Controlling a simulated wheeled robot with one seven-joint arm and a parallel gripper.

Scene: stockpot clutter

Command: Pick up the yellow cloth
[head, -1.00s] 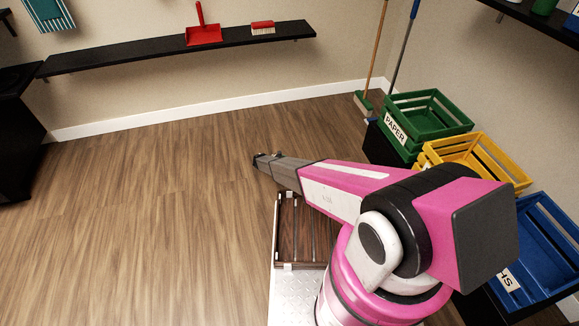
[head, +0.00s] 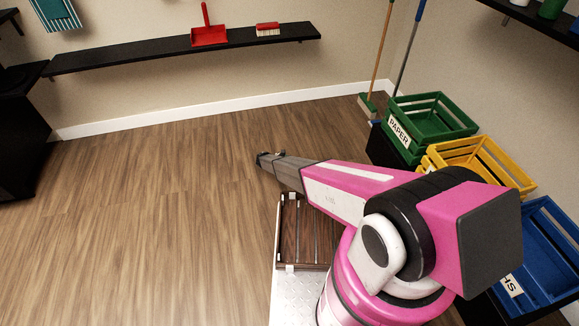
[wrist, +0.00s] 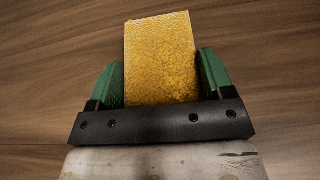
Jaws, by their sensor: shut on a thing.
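The yellow cloth (wrist: 160,58) is a flat-looking, textured yellow rectangle in the wrist view. It sits between the two green finger pads of my gripper (wrist: 160,82), and its far end sticks out past the fingertips. My gripper is shut on it. The wood floor shows behind the cloth, and I cannot tell how far above the floor it is. In the head view my arm reaches left and away; the cloth cannot be made out there.
Green (head: 432,117), yellow (head: 480,160) and blue (head: 540,245) crates stand along the right. A black wall shelf (head: 180,48) holds a red dustpan (head: 208,36) and brush (head: 268,29). Two long-handled tools lean in the corner. The floor (head: 150,220) at left is clear.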

